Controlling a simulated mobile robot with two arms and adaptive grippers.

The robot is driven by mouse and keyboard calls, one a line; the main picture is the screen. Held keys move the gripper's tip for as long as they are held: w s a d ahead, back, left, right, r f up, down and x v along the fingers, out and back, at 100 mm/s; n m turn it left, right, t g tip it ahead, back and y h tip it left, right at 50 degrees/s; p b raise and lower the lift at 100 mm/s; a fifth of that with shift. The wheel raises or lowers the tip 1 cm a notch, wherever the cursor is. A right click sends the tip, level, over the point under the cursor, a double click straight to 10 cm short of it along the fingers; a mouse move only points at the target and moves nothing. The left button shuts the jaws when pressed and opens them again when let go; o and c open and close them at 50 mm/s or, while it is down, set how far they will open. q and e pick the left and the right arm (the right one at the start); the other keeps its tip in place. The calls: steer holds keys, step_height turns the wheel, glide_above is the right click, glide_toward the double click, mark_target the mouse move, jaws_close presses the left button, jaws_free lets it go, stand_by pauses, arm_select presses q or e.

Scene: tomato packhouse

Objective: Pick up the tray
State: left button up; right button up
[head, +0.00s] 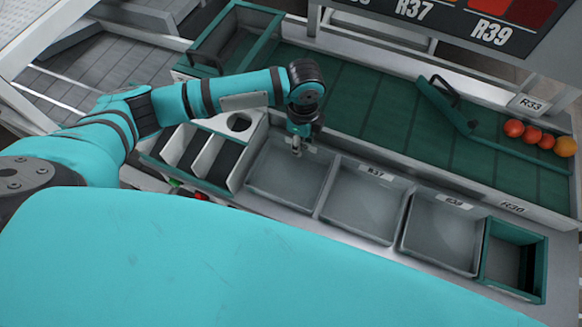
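Three shallow grey trays stand side by side along the front of the bench, and they look empty. The left tray (283,184) has my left gripper (296,150) at its far wall, pointing down. The middle tray (362,212) has a label reading R37, and the right tray (440,238) has one that seems to read R39. The frame does not show which tray the task means. The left gripper's fingertips are small, and I cannot tell whether they touch the tray or are closed. My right gripper is out of view.
A teal-edged bin (513,262) stands at the right end. White dividers (200,158) stand to the left. Behind runs a green belt (385,105) with a teal diverter arm (448,108) and several tomatoes (533,134). A sign panel (470,22) overhangs the back.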

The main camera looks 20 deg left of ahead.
arm_select(q)
steer(key=shift+f, duration=0.45)
steer(key=shift+c, duration=0.2)
jaws_close()
steer(key=shift+r, duration=0.1)
